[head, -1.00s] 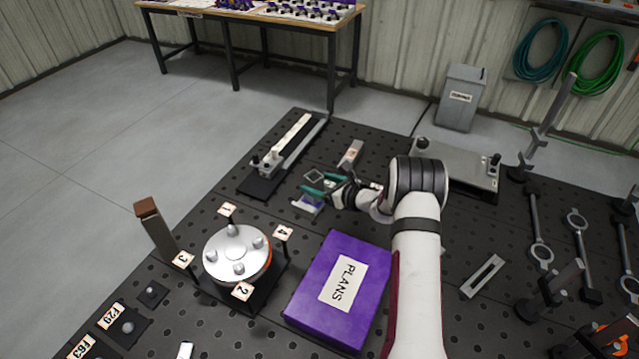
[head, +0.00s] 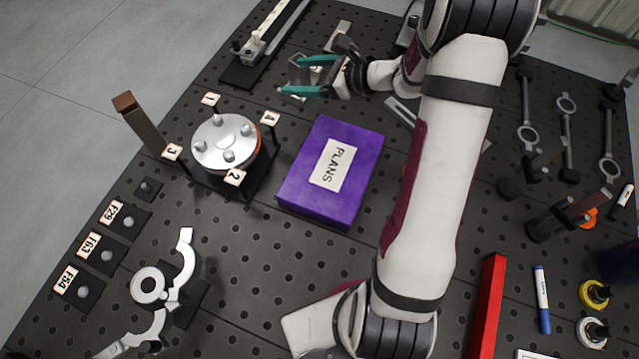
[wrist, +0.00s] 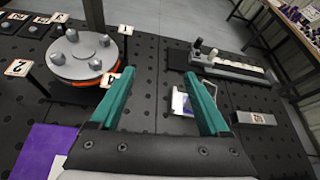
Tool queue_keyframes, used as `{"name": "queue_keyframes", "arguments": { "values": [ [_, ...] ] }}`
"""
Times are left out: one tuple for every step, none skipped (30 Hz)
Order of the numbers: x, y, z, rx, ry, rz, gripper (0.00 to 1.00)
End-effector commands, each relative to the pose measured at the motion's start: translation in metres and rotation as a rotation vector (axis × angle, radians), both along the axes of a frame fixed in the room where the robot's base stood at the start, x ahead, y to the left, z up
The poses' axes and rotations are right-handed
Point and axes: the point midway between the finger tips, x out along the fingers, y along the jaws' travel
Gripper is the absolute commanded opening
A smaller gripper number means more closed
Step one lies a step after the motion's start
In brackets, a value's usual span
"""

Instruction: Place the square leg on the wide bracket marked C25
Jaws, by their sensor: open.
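My gripper (head: 300,76) is open, its two teal fingers apart; they also show in the wrist view (wrist: 158,73). Nothing is held between them. A pale metal piece with a blue patch (wrist: 180,104) lies on the bench just beyond the fingers, partly hidden by the right one. A square outline shows beside it. A short grey metal piece with a label (wrist: 255,118) lies to the right; its marking is too small to read, so I cannot tell if it is C25. I cannot tell for sure which piece is the square leg.
A purple PLANS box (head: 352,150) lies near the gripper. A round silver turntable (head: 225,143) with numbered tags stands left, beside a brown-topped post (head: 140,120). A long rail fixture (head: 262,45) is behind. Labelled pads and a clamp occupy the near left.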

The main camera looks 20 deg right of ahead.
Motion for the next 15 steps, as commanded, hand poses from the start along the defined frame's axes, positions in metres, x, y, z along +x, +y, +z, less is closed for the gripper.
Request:
{"name": "queue_keyframes", "arguments": {
  "values": [
    [-0.026, 0.050, 0.032, -0.098, -0.034, 0.202, 0.80],
    [-0.053, 0.082, 0.047, -0.175, -0.050, 0.353, 0.80],
    [-0.097, 0.117, 0.061, -0.287, -0.072, 0.560, 0.80],
    [-0.132, 0.136, 0.068, -0.380, -0.087, 0.709, 0.80],
    [-0.166, 0.149, 0.072, -0.469, -0.100, 0.848, 0.80],
    [-0.208, 0.155, 0.073, -0.590, -0.114, 1.014, 0.80],
    [-0.236, 0.154, 0.071, -0.678, -0.122, 1.123, 0.80],
    [-0.259, 0.151, 0.069, -0.761, -0.130, 1.219, 0.80],
    [-0.284, 0.142, 0.066, -0.863, -0.137, 1.325, 0.80],
    [-0.298, 0.135, 0.063, -0.929, -0.140, 1.389, 0.80],
    [-0.309, 0.128, 0.061, -0.987, -0.142, 1.441, 0.80],
    [-0.320, 0.119, 0.059, -1.050, -0.143, 1.494, 0.80],
    [-0.325, 0.114, 0.058, -1.086, -0.142, 1.522, 0.80],
    [-0.329, 0.110, 0.057, -1.112, -0.142, 1.542, 0.80],
    [-0.332, 0.107, 0.056, -1.135, -0.141, 1.558, 0.80]
  ]
}}
